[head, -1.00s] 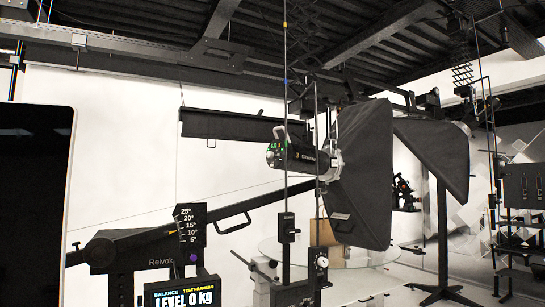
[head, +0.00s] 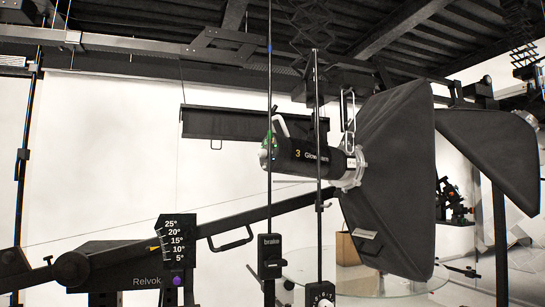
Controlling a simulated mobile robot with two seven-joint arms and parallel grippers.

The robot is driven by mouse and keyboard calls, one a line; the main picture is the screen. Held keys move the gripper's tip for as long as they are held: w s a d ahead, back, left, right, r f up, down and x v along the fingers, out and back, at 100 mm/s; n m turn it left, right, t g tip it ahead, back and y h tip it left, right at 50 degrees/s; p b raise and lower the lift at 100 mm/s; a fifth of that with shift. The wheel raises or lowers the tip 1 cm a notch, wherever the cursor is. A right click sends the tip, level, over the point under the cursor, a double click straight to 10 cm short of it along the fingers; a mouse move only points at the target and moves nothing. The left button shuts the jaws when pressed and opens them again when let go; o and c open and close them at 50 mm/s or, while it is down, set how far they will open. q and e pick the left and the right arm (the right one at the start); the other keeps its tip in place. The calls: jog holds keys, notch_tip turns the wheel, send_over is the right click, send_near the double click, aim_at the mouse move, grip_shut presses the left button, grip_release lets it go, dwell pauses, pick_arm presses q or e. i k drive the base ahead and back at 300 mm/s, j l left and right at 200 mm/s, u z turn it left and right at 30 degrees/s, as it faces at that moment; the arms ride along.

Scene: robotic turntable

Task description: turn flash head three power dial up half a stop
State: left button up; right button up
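A thin vertical rod crosses in front of that rear end. Neither of my grippers is in view.
Vertical rods with a brake block (head: 269,255) stand in front of the flash head. A tilt arm with an angle scale (head: 175,243) reaches across the lower left. A second softbox (head: 492,150) hangs at the right. A round glass turntable (head: 390,284) lies below.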

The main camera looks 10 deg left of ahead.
aim_at(262, 152)
jog(key=i+l, duration=0.3)
jog(key=i, duration=0.15)
jog(key=i+l, duration=0.35)
jog(key=i, duration=0.1)
